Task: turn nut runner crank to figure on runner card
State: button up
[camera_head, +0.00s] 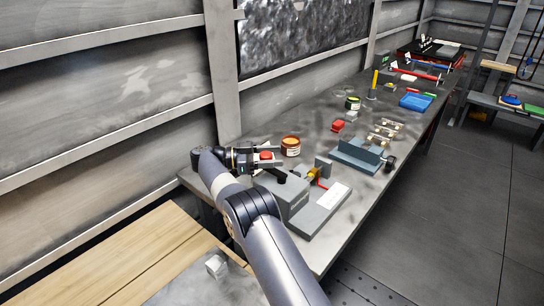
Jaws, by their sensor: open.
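A grey block unit (287,192), which looks like the nut runner, sits near the close end of the long bench. A yellow part (312,174) and a small red bar (322,184), perhaps the crank, show at its right side. A pale card (333,196) lies on the grey plate beside it; its writing is too small to read. My gripper (281,168) is open and hangs over the back left part of the unit, left of the yellow and red parts. Whether it touches anything, I cannot tell. My arm hides part of the unit's left side.
A red-brown tin (291,146) stands just behind my gripper. A blue-grey angled fixture (357,155) with a dark knob stands to the right. A small red block (338,126), brass parts (382,134) and a blue tray (416,102) lie farther along. The floor at right is clear.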

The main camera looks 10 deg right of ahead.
notch_tip(320, 180, up, 10)
dwell(0.5)
jog(key=shift+c, duration=0.3)
